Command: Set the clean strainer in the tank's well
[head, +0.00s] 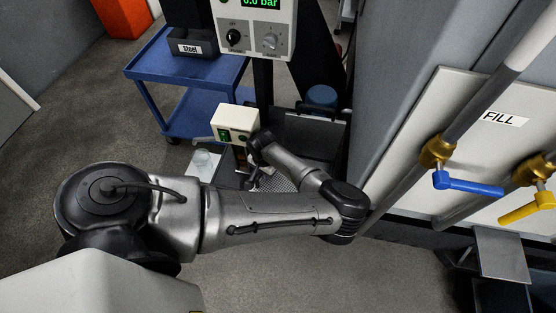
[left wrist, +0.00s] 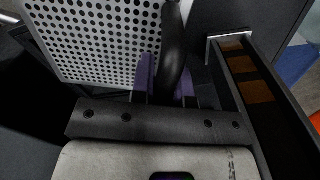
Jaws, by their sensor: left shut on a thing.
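My left gripper (left wrist: 172,70) is shut on the black handle (left wrist: 174,55) of a strainer, a pale perforated plate (left wrist: 105,40). The plate looks clean, with open dark holes, and lies to the left of the fingers in the left wrist view. In the head view my left gripper (head: 254,180) points down beside the perforated plate (head: 279,184), partly hidden by my forearm. The tank seems to be the dark-edged unit under the white control box (head: 235,119). I cannot make out its well, or whether the strainer is seated. My right gripper is out of view.
A blue cart (head: 180,62) with a box labelled "Steel" (head: 191,47) stands at the back left. A panel at the right carries a blue valve lever (head: 468,185) and a yellow one (head: 527,207). A narrow dark tray (left wrist: 262,88) lies right of the gripper in the wrist view.

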